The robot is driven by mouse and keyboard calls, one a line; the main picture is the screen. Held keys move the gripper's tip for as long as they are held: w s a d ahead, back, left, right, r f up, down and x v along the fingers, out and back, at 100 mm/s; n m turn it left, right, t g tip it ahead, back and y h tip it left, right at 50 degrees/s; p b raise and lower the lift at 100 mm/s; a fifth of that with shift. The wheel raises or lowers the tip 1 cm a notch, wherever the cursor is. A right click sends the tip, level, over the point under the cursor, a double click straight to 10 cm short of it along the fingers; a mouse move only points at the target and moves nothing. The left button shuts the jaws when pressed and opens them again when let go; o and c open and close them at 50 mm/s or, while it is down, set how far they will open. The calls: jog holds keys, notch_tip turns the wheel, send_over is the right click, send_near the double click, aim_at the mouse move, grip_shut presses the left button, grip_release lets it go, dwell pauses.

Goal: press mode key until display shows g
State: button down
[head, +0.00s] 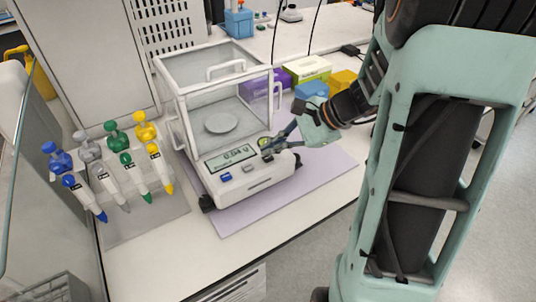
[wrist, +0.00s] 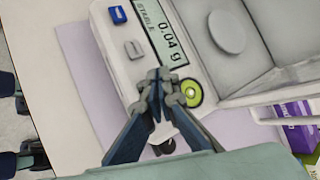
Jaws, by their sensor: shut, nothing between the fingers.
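The white balance (head: 255,182) stands on the bench with its glass draft shield above the pan. Its display (head: 230,158) is lit; in the wrist view the display (wrist: 165,36) reads "STABLE" and 0.04 g. On the front panel are a blue key (wrist: 118,14) and a grey key (wrist: 133,48); no key label is readable. My gripper (wrist: 159,76) is shut and empty, its tips over the panel beyond the grey key, beside the green bubble level (wrist: 190,92). The tips hide the panel beneath, so contact cannot be told. The head view also shows my gripper (head: 268,151) there.
A pipette rack with several coloured pipettes (head: 125,160) stands left of the balance. Purple, green, yellow and blue boxes (head: 311,70) sit behind it. A lilac mat (head: 322,172) lies under the balance, with clear bench in front.

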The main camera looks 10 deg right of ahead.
aim_at(271, 158)
jog(key=shift+r, duration=0.25)
notch_tip(271, 158, up, 5)
jog(key=p, duration=0.4)
jog(key=shift+f, duration=0.1)
dwell(0.8)
